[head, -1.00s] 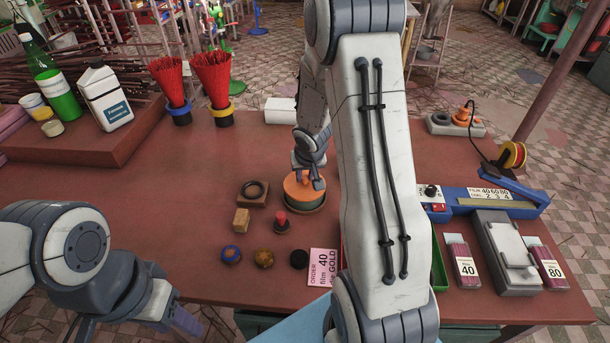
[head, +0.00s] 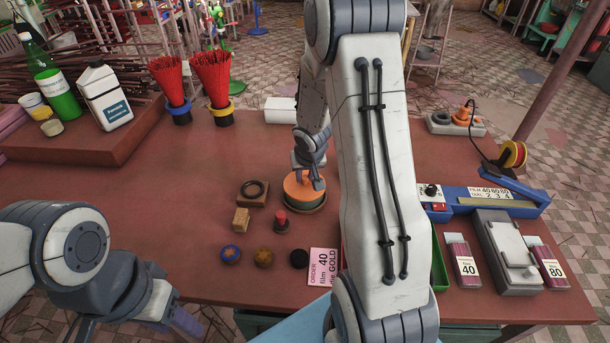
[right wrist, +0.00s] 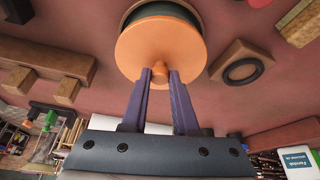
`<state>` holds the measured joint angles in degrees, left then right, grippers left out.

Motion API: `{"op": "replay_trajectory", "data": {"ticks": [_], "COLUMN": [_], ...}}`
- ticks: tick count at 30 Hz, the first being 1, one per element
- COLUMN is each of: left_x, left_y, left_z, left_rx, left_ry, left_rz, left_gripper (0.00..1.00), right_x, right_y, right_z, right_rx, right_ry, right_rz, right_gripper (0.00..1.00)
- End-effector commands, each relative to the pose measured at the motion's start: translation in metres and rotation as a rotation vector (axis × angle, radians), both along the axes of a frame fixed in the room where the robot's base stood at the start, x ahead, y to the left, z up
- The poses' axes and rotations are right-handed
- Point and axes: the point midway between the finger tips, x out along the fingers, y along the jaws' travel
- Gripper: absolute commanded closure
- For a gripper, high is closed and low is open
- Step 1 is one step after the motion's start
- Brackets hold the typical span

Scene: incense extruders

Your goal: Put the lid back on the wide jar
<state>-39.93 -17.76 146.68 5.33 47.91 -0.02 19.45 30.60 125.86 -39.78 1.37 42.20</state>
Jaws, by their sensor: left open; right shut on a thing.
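The orange lid (head: 301,188) lies level over the mouth of the wide dark green jar (head: 305,203). In the right wrist view the lid (right wrist: 160,50) covers most of the jar (right wrist: 163,12), whose dark rim shows past its edge. I cannot tell whether the lid sits fully down. My right gripper (head: 314,182) is shut on the lid's knob; its purple fingers (right wrist: 160,76) are on both sides of it. My left gripper (head: 188,322) is open and empty at the table's front edge, partly hidden by its own arm.
A wooden block with a dark ring (head: 253,193), a red-topped stamp (head: 281,222) and several small balls or discs lie left of and before the jar. An order card (head: 323,267) lies in front. My right arm hides the table right of the jar.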

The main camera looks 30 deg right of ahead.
Motion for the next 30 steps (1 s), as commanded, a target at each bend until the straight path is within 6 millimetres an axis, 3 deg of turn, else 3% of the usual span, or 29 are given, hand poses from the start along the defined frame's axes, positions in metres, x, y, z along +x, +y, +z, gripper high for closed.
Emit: {"op": "replay_trajectory", "data": {"ticks": [12,13,15,22,25,30], "left_x": [0.0001,0.0001,0.0001,0.0000,0.0001,0.0000], "left_y": [0.0000,0.0000,0.0000,0.0001,0.0000,0.0001], "left_z": [-0.0008,-0.0008,-0.0008,-0.0009,-0.0009,-0.0009], "left_rx": [0.000,0.000,0.000,0.000,0.000,0.000], "left_ry": [0.000,0.000,0.000,0.000,0.000,0.000], "left_rz": [0.000,0.000,0.000,0.000,0.000,0.000], "left_gripper": [0.50,0.50,0.50,0.50,0.50,0.50], "right_x": [0.0001,0.0000,0.0000,0.0000,-0.0001,-0.0001], "right_y": [0.0000,0.0000,0.0000,0.0000,0.0000,0.0000], "right_z": [-0.0004,-0.0004,-0.0004,-0.0004,-0.0006,-0.0006], "right_rx": [0.000,0.000,0.000,0.000,0.000,0.000], "right_ry": [0.000,0.000,0.000,0.000,0.000,0.000], "right_rz": [0.000,0.000,0.000,0.000,0.000,0.000], "right_gripper": [1.00,0.65,0.38,0.38,0.08,0.08]}}
